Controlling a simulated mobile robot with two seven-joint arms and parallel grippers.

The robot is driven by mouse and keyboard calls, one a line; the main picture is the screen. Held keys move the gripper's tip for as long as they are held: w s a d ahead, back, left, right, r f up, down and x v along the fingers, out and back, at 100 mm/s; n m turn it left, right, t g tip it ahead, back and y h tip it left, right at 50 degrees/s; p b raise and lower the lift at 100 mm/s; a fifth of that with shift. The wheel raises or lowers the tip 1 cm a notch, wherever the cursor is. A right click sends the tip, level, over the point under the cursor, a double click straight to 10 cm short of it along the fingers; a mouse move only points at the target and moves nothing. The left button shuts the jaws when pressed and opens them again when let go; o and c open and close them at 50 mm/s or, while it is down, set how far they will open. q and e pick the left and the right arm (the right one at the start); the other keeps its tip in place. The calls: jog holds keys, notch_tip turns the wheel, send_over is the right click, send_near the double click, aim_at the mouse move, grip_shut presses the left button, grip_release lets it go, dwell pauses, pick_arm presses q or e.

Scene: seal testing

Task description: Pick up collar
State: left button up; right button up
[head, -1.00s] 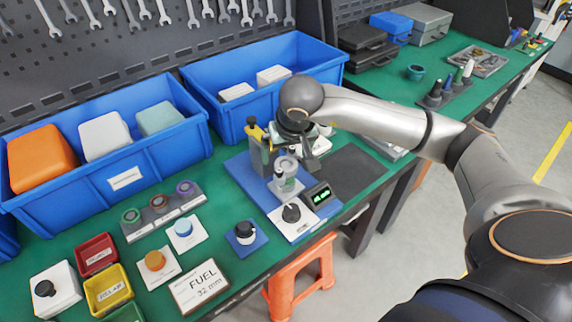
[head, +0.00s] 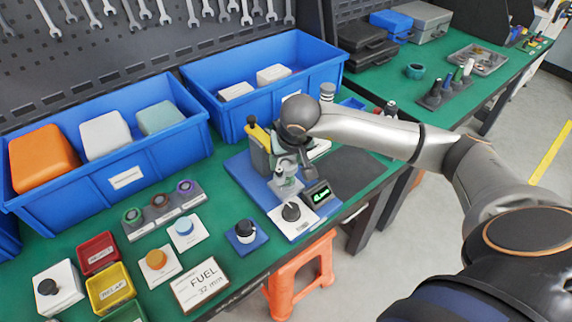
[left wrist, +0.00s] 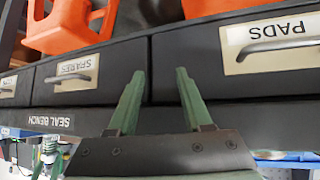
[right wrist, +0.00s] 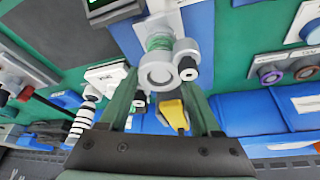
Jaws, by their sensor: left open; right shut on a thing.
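A grey ring with a small dark-ended screw at its side, which looks like the collar (right wrist: 157,72), sits over a green-banded post of the test fixture in the right wrist view. The fixture also shows in the head view (head: 287,184), on a blue base plate. My right gripper (right wrist: 160,80) has its green fingers on either side of the grey ring and is shut on it. In the head view the right gripper (head: 300,165) is over the fixture, partly hidden by its own wrist. My left gripper (left wrist: 158,75) is open and empty, facing drawer fronts.
A yellow-topped upright (head: 259,147) stands close behind the fixture. A digital readout (head: 318,194) and a black-knobbed block (head: 292,213) stand in front. Blue bins (head: 130,178) line the back. An orange stool (head: 302,275) is below the bench edge.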

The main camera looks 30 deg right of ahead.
jog(key=c, duration=0.6)
jog(key=shift+r, duration=0.1)
jog(key=shift+c, duration=0.2)
